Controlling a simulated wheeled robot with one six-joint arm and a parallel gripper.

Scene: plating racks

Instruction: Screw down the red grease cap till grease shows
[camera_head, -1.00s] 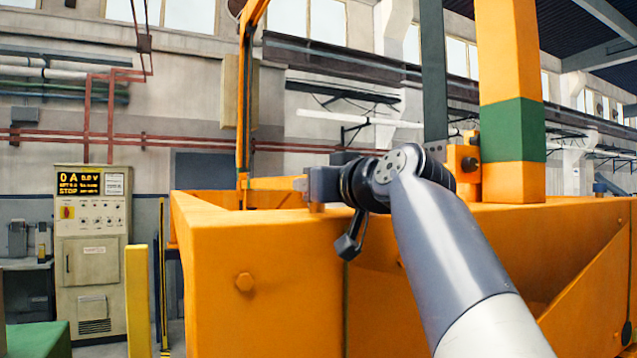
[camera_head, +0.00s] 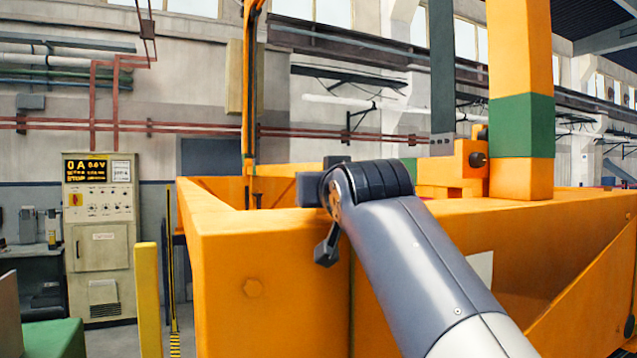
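No red grease cap can be made out in this view. My arm reaches up from the lower right to the rim of the large orange steel frame (camera_head: 240,270). The black-banded wrist lies over its front wall. What seems to be the body of my gripper (camera_head: 310,190) is a dark grey block left of the wrist. The fingertips are hidden or too unclear to show whether they are open or shut. A small dark part hangs below the wrist in front of the orange wall.
An orange and green post (camera_head: 521,110) and a dark grey upright (camera_head: 442,75) rise at the right. A slim orange upright (camera_head: 250,100) stands behind the left corner. A beige control cabinet (camera_head: 100,235) with a lit display and a yellow post (camera_head: 148,300) stand at the left.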

